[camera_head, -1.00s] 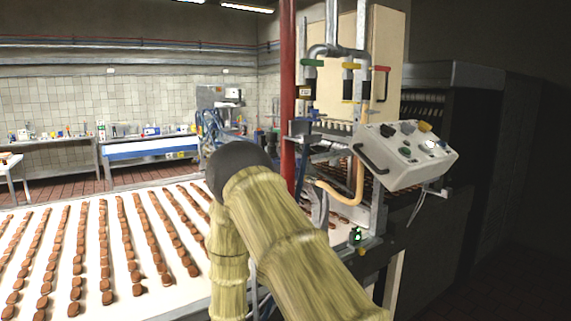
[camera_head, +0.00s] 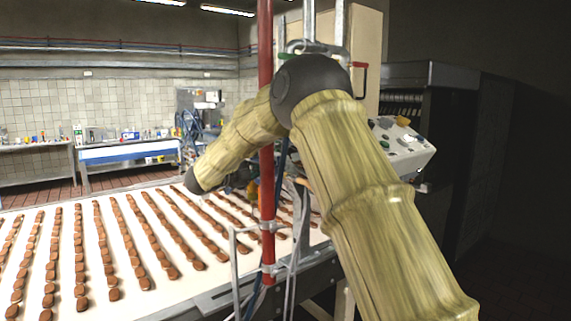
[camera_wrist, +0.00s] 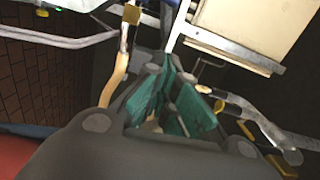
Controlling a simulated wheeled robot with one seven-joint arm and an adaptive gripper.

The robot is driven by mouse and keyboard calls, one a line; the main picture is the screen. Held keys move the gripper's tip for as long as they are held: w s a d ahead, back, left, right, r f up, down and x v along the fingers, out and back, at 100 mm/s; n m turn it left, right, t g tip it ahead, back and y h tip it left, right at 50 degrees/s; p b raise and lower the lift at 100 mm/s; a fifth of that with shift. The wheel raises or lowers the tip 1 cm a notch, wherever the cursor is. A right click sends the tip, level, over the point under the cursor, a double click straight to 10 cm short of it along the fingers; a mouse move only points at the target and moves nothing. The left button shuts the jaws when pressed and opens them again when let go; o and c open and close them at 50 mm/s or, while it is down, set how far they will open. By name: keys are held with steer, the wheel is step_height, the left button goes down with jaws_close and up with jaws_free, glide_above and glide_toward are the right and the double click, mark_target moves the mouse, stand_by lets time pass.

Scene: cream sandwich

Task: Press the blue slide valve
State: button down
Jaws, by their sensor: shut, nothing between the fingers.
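My gripper shows in the wrist view (camera_wrist: 176,92) with its teal fingers together and nothing held. In the head view the gripper is mostly hidden behind the red pole and my arm, so its distance to any valve is unclear. I cannot pick out the blue slide valve for certain in either current view. My arm covers much of the valve area in the head view.
A red upright pole (camera_head: 266,120) stands close to my arm. A conveyor (camera_head: 160,300) with rows of brown pieces fills the lower left. A grey control box (camera_head: 408,150) is at right.

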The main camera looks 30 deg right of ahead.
steer(key=w+d+p, duration=0.5)
steer(key=d+p, duration=0.2)
steer(key=d, duration=0.3)
steer(key=shift+w+d+f, duration=0.15)
steer(key=shift+w, duration=0.1)
steer(key=shift+w, duration=0.1)
stand_by(0.3)
